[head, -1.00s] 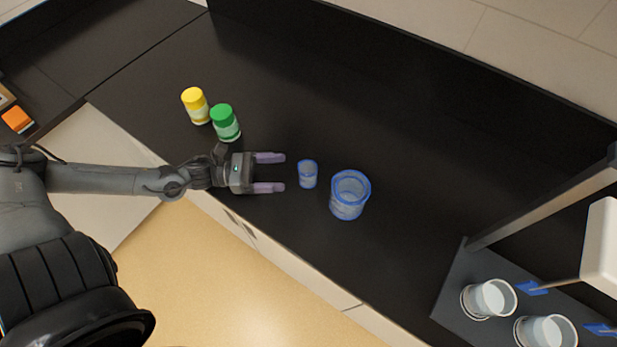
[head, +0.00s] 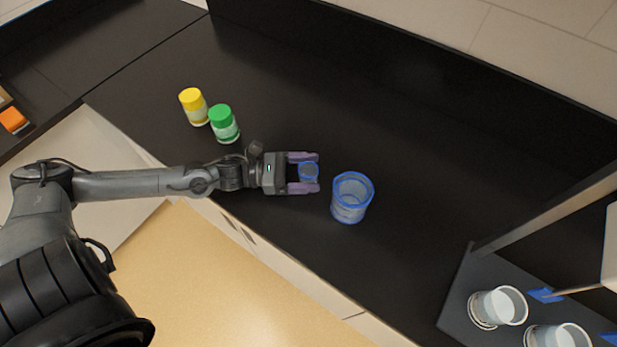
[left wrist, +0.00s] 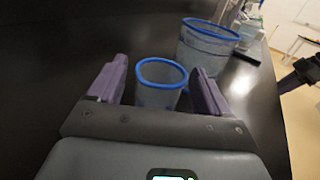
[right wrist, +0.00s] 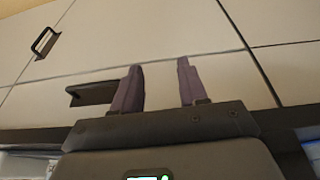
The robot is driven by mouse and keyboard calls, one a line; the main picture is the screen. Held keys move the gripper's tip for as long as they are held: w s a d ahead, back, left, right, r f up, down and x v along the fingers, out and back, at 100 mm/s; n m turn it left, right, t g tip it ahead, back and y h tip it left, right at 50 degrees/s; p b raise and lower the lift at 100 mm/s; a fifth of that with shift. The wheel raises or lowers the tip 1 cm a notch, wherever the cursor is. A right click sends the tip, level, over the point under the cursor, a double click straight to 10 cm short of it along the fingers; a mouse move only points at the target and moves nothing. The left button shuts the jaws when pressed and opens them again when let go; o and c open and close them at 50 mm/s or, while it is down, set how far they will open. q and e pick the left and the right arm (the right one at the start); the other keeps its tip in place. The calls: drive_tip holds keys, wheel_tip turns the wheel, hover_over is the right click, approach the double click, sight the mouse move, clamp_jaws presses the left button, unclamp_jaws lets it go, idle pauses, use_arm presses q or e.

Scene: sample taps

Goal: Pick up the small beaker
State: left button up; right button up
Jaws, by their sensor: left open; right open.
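The small beaker (head: 309,171) is clear with a blue rim and stands upright on the black bench. My left gripper (head: 304,172) is open, with its two purple fingers on either side of the beaker. In the left wrist view the small beaker (left wrist: 160,84) sits between the open fingers (left wrist: 158,85), with the right finger close to its wall. I cannot tell whether they touch. My right gripper (right wrist: 161,88) is open and empty, facing pale cabinet fronts; it is not in the head view.
A larger blue-rimmed beaker (head: 351,198) stands just right of the small one. A yellow-capped jar (head: 194,107) and a green-capped jar (head: 224,124) stand behind my left wrist. White cups (head: 498,307) stand at the lower right. The bench behind the beakers is clear.

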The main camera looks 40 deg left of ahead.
use_arm(q)
drive_tip(key=shift+w+d, duration=0.1)
drive_tip(key=shift+w, duration=0.05)
drive_tip(key=c, duration=1)
